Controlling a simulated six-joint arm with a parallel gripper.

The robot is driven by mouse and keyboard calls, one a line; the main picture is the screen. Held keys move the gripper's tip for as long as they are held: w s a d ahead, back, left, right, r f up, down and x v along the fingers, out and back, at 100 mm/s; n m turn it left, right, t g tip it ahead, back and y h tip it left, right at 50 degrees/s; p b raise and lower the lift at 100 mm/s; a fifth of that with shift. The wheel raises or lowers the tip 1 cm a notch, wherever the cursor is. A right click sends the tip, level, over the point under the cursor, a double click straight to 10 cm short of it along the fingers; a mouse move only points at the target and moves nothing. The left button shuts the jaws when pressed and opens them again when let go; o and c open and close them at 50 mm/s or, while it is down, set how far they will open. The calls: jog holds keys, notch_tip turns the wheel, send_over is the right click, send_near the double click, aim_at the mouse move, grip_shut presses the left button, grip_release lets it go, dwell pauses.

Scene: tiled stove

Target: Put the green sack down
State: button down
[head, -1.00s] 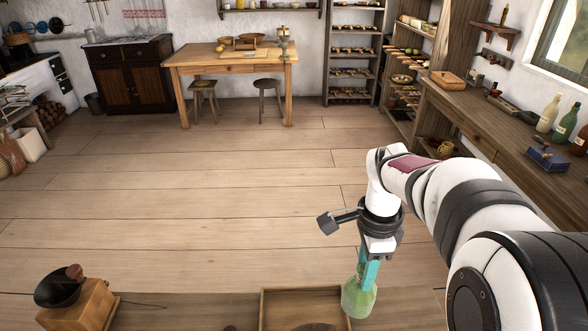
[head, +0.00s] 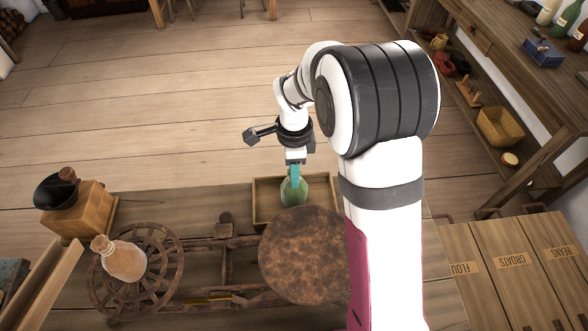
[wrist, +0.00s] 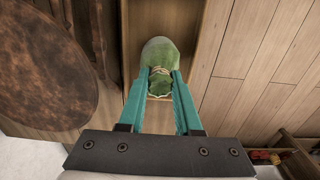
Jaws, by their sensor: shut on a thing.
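The green sack (head: 294,191) is tied near its neck with pale string. My gripper (head: 295,177), with teal fingers, is shut on its neck; the sack hangs below the fingers in the head view. It is over or inside a shallow open wooden tray (head: 262,199); I cannot tell whether it touches the tray floor. In the wrist view the sack (wrist: 160,58) lies between the fingertips of my gripper (wrist: 161,76), with the tray floor (wrist: 147,18) behind it.
A balance with a round rusty plate (head: 305,262) stands just in front of the tray. A tan sack (head: 124,262) sits on its spoked wheel-like pan (head: 166,262). A grinder (head: 85,210) is at left, labelled bins (head: 505,275) at right.

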jog(key=c, duration=0.6)
grip_release()
jog(key=shift+f, duration=0.1)
notch_tip(320, 180, up, 12)
jog(key=s+d+n+y, duration=0.1)
jog(key=s+n, duration=1.1)
jog(key=s, duration=1.5)
jog(key=shift+d+f+y, duration=0.2)
jog(key=shift+d+y, duration=0.2)
jog(key=shift+d, duration=0.4)
